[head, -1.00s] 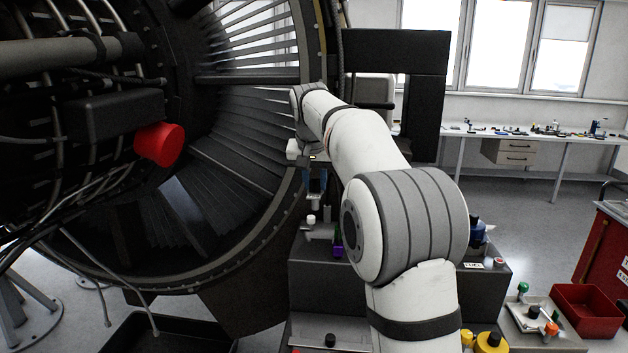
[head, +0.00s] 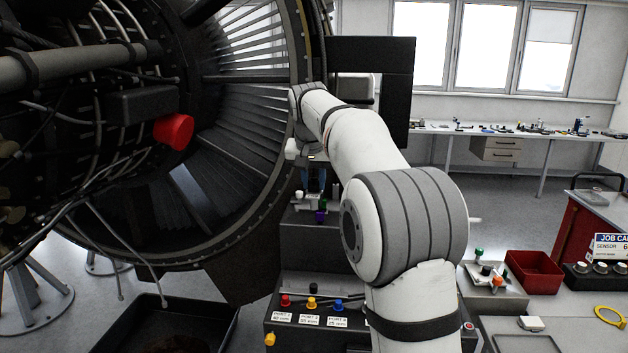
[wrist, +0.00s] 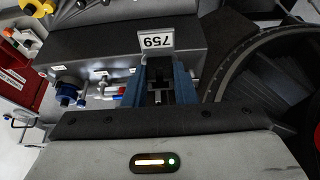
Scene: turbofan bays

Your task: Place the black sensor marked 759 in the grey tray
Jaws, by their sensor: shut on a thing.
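My gripper (head: 313,178) is at the end of my outstretched arm, in front of the engine's lower right rim. In the wrist view its blue fingers (wrist: 160,80) are shut on a dark part, the black sensor (wrist: 158,96), which is mostly hidden between them. A shallow grey tray (head: 512,347) appears to lie on the light bench at the bottom right of the head view, partly cut off by the picture edge.
Below my gripper is a dark stepped stand with coloured caps and port labels (head: 310,319). A red bin (head: 534,272), a plate with coloured knobs (head: 494,282), a job card (head: 609,247) and a yellow ring (head: 609,315) are on the right. A black tray (head: 170,325) lies on the floor.

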